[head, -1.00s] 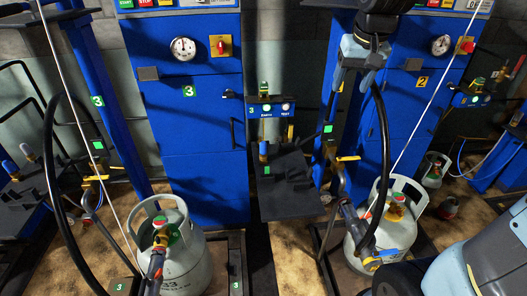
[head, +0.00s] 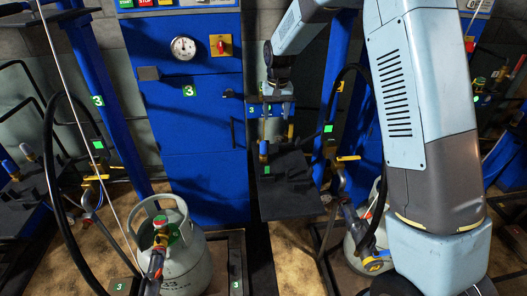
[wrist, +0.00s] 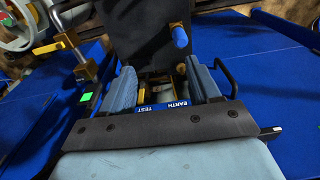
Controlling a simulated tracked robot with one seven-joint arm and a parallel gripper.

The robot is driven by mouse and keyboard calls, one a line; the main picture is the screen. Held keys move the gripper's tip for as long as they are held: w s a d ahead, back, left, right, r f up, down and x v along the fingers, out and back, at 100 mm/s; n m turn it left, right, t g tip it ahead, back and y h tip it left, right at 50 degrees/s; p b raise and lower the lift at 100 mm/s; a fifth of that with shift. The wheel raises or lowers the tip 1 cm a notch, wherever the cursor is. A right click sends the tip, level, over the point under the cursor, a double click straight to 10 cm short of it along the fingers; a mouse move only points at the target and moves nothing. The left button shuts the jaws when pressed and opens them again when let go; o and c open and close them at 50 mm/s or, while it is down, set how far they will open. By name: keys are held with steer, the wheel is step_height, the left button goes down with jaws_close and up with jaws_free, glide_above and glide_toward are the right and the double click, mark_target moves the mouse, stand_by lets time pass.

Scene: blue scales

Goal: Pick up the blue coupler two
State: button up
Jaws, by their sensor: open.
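A blue coupler (head: 263,149) stands upright at the dark shelf beside the number 3 panel. It also shows in the wrist view (wrist: 180,37), at the edge of the dark plate. No number is readable on it, so I cannot tell whether it is coupler two. My gripper (head: 277,98) is above the shelf, in front of the small EARTH/TEST panel. In the wrist view its fingers (wrist: 160,82) are apart and empty, and the coupler lies beyond them, slightly right of centre, not touched.
The dark shelf (head: 290,203) is below my gripper. Grey cylinders stand left (head: 180,255) and right, the right one partly hidden by my arm. Black hoses (head: 48,160) hang at both sides.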

glide_above(263, 151)
steer(key=w, duration=0.1)
steer(key=shift+g, duration=0.3)
step_height(263, 151, down, 8)
steer(key=shift+w+r, duration=0.1)
steer(key=shift+r, duration=0.15)
steer(key=f, duration=1.1)
steer(key=shift+w+f, duration=0.25)
steer(key=shift+f, duration=0.15)
steer(key=c, duration=1.1)
